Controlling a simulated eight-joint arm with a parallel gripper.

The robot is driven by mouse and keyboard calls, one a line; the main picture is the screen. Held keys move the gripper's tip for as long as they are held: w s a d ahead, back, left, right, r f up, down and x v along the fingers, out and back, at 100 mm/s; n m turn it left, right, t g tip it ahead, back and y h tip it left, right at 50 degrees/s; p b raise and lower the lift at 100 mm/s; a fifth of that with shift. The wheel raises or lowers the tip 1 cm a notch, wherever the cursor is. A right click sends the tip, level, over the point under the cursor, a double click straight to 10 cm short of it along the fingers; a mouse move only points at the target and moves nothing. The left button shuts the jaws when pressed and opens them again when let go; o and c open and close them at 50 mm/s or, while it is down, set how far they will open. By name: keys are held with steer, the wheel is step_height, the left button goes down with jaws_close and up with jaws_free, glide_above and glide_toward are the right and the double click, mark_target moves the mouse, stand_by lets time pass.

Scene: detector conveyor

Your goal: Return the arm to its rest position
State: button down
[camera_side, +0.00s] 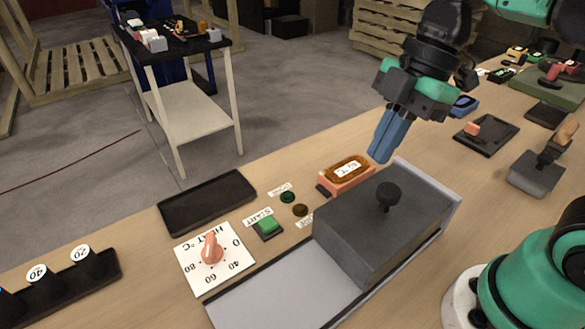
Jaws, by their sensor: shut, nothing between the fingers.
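My gripper (386,150) points down in the middle right of the side view, its blue fingers closed together with nothing held. It is above the workbench, just behind the grey box and to the right of the orange-rimmed dish. My green and dark arm (425,75) rises from it toward the top right, and part of it is cut off by the picture's edge. My green base sits at the lower right.
A grey box with a black knob (388,197) stands on a metal track (270,300). An orange-rimmed dish (346,172), a green start button (267,226), a heat dial (212,250) and a black tray (207,201) lie left of it. A grey block with a handle (537,175) is at right.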

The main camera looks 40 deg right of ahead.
steer(key=w+d+f+m+t+h, duration=0.1)
steer(key=d+m+t, duration=0.1)
steer(key=m, duration=0.3)
steer(key=w+d+f+m+t+h, duration=0.1)
steer(key=w+d+f+m+t, duration=0.1)
steer(key=m, duration=0.2)
steer(key=w+d+f+m+t+h, duration=0.1)
steer(key=m, duration=0.4)
steer(key=shift+w+d+f+m+t+h, duration=0.3)
steer(key=shift+d+f+t, duration=0.1)
steer(key=shift+w+d+f+m+t, duration=0.2)
steer(key=shift+m+t, duration=0.2)
steer(key=shift+m, duration=0.4)
